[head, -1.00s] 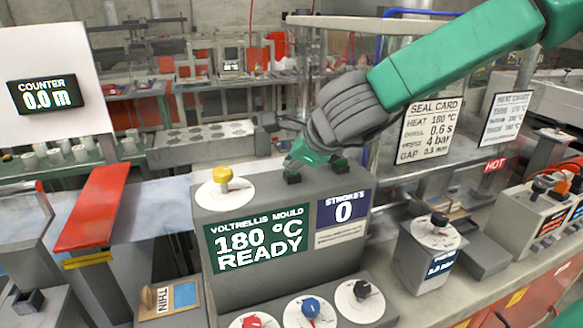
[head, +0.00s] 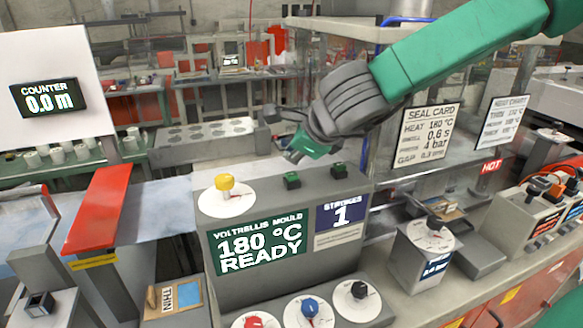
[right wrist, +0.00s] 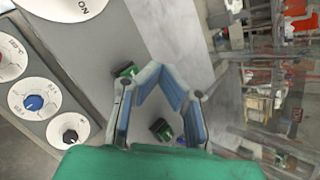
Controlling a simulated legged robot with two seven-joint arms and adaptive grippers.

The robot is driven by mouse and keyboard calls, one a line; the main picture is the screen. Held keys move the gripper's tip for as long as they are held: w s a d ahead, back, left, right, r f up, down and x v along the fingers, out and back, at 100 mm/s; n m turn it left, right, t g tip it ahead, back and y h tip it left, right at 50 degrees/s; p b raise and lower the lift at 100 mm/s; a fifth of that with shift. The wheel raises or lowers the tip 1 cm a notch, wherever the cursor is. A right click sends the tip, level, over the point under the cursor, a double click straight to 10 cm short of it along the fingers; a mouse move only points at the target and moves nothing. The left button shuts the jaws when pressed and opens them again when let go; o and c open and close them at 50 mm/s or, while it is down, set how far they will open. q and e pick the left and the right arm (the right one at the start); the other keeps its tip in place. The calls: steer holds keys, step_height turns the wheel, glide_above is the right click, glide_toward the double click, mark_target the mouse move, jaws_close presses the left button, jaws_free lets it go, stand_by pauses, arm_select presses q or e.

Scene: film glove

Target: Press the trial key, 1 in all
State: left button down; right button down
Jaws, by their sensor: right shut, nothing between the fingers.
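Two green keys, left (head: 291,180) and right (head: 339,169), sit on top of the grey mould box (head: 286,285). I cannot read a label naming either as the trial key. My right gripper (head: 300,152) is shut and empty, just above and behind the keys, apart from them. In the right wrist view the gripper (right wrist: 158,70) shows its fingertips together, with one green key (right wrist: 126,71) to their left and the other (right wrist: 161,130) between the finger bases. The box's strokes display (head: 342,213) reads 1, and its mould display (head: 257,250) reads 180 °C READY. My left gripper is not in view.
A yellow knob (head: 224,182) stands on the box top, left of the keys. Red, blue and black dials (head: 310,308) line the front. A dial box (head: 424,250) stands at right. A red bar (head: 97,210) is at left. Two cards stand behind at right.

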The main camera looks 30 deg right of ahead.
mark_target(293, 174)
step_height(293, 174, up, 4)
steer(key=p, duration=0.2)
steer(key=shift+f+p, duration=0.25)
steer(key=shift+p, duration=0.1)
steer(key=shift+f, duration=0.1)
stand_by(0.4)
